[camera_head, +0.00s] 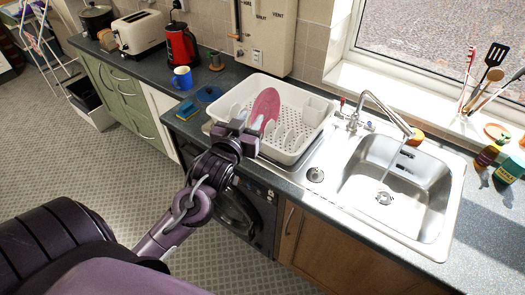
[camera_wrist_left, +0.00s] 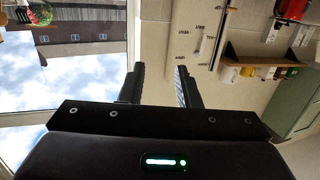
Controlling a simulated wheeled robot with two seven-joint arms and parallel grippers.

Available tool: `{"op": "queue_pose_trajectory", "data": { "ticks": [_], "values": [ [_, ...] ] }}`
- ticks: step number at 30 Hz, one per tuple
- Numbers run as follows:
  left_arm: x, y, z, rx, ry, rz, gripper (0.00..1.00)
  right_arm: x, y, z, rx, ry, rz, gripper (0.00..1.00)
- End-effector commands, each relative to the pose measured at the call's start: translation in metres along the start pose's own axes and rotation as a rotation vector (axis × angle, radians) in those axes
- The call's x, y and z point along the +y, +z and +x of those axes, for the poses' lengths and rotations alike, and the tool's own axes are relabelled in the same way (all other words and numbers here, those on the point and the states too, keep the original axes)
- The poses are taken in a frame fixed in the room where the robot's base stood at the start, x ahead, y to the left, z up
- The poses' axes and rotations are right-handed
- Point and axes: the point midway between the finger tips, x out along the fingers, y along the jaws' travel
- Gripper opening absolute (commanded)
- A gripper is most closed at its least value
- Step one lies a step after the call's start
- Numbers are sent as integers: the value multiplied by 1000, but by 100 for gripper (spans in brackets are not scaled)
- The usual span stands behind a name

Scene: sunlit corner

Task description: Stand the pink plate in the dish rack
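The pink plate (camera_head: 265,106) stands on edge, a little tilted, among the prongs of the white dish rack (camera_head: 288,157) in the head view. The plate's lower left part is hidden behind my left gripper (camera_head: 242,130). My left gripper is at the rack's near left side, close to the plate; whether it touches the plate I cannot tell. In the left wrist view its two fingers (camera_wrist_left: 158,88) are apart with nothing between them, and neither plate nor rack shows there. My right gripper is not in view.
The steel sink (camera_head: 400,190) and tap (camera_head: 385,110) are right of the rack. A blue mug (camera_head: 182,79), blue-yellow sponge (camera_head: 186,111) and red kettle (camera_head: 182,46) stand to its left. A white wall box (camera_head: 264,35) is behind it. Jars (camera_head: 510,168) stand far right.

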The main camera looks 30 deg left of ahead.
Motion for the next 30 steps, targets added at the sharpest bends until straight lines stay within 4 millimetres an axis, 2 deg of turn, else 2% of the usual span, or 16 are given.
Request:
{"op": "queue_pose_trajectory", "data": {
  "ticks": [6, 13, 19, 30],
  "values": [
    [32, 13, -29, -47, 53, -122, 30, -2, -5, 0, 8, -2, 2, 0],
    [54, 24, -53, -86, 86, -223, 30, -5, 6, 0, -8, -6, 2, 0],
    [60, 27, -62, -101, 95, -261, 30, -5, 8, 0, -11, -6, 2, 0],
    [61, 27, -62, -101, 95, -264, 30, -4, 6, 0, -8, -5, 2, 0]
  ]
}}
